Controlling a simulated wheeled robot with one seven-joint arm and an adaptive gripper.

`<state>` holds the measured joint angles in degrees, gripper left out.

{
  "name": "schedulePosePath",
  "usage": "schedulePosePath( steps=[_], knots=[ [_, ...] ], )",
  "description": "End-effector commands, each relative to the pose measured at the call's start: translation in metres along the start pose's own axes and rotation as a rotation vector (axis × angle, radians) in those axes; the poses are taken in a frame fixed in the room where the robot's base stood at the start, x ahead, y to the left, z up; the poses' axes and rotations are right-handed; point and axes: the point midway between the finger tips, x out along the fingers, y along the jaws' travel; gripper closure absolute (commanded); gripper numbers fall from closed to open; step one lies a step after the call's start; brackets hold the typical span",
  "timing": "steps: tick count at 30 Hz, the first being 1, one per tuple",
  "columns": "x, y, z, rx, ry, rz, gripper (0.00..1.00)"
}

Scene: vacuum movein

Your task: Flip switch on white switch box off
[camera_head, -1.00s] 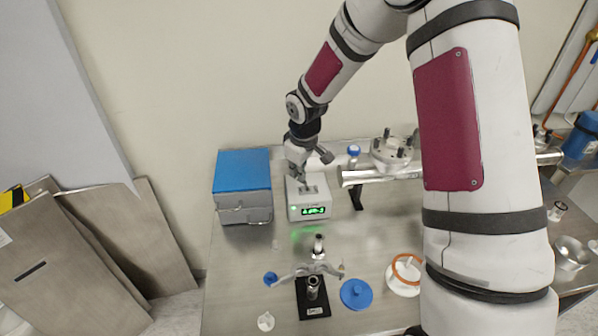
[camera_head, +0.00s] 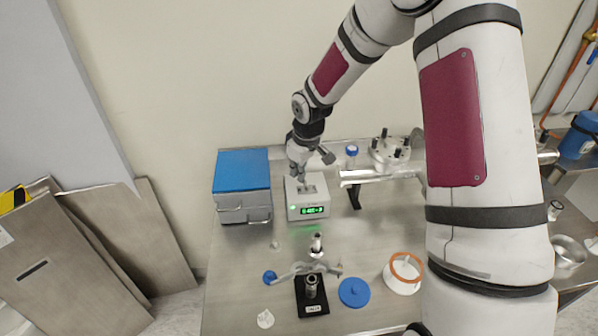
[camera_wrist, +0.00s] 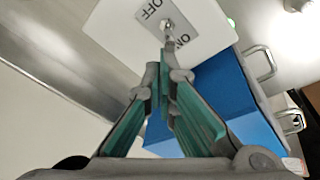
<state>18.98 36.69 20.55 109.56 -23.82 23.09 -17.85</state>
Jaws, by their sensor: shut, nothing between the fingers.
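The white switch box (camera_head: 309,196) stands on the steel table, with a lit green display on its front. In the wrist view its top (camera_wrist: 112,27) carries a grey plate marked OFF and ON, with a small metal toggle switch (camera_wrist: 168,24) between the words. I cannot tell which way the lever leans. My gripper (camera_head: 302,184) points down over the box. In the wrist view my gripper (camera_wrist: 166,62) is shut and empty, its tips close to the switch on the ON side. Whether they touch it is unclear.
A blue-topped box (camera_head: 242,164) with handles stands close left of the switch box. A horizontal metal tube (camera_head: 372,176) and a flanged part lie to the right. A clamp, a blue lid (camera_head: 354,292) and a white-orange ring (camera_head: 403,271) lie in front.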

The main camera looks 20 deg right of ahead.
Motion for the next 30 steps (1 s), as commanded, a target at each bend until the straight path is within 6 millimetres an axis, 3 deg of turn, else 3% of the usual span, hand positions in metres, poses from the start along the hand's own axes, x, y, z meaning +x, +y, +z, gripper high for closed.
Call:
schedulePosePath(
  steps=[30],
  knots=[
    [-0.0020,0.0030,0.0028,0.020,0.060,-0.056,1.00]
  ],
)
